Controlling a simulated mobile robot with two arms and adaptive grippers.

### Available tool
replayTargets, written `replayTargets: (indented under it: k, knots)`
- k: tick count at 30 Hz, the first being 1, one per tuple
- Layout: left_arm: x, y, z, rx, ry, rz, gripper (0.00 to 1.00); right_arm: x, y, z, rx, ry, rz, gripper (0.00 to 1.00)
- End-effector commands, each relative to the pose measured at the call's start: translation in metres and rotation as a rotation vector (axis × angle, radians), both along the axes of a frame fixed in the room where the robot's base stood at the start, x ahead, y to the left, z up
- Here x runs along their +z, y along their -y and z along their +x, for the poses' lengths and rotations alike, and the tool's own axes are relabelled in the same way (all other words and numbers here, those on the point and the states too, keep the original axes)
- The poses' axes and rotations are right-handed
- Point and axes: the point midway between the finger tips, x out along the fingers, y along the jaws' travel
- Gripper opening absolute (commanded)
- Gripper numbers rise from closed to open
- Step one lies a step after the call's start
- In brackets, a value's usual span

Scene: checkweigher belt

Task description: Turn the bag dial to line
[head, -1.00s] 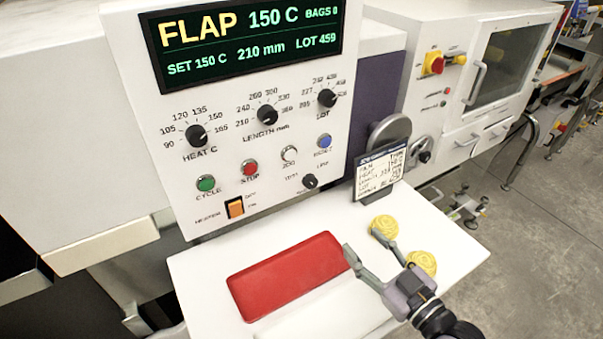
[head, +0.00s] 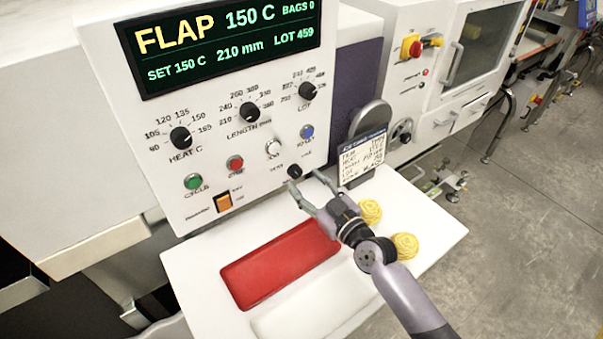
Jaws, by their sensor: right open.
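The small black bag dial (head: 295,171) sits low on the right of the white control panel (head: 215,130), between a label that seems to read TEST on its left and a blurred one on its right. Its pointer is too small to read. My right gripper (head: 306,182) is open and empty, with its fingers pointing up toward the panel. Its fingertips are just below and to the right of the dial in the picture; I cannot tell whether they touch it. My left gripper is not in view.
The display (head: 225,40) reads FLAP, 150 C, 210 mm, LOT 459, BAGS 0. Above the dial are a white button (head: 273,147) and a blue button (head: 307,131). A card (head: 362,160) stands to the right. A red pad (head: 280,263) and yellow rolls (head: 405,246) lie below.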

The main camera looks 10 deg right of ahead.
Motion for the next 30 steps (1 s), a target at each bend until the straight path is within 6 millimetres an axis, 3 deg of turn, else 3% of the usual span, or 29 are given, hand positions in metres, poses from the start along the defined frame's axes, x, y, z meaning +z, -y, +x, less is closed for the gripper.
replayTargets:
  k: [6, 17, 30]
  knots:
    - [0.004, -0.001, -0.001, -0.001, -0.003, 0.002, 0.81, 0.000, -0.009, 0.023, 0.000, 0.000, 0.001, 0.48]
    - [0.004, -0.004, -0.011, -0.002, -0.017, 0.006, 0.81, 0.000, -0.011, 0.027, 0.000, 0.000, 0.000, 0.48]
    - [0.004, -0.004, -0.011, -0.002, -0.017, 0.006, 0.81, 0.000, -0.011, 0.027, 0.000, 0.000, 0.000, 0.18]
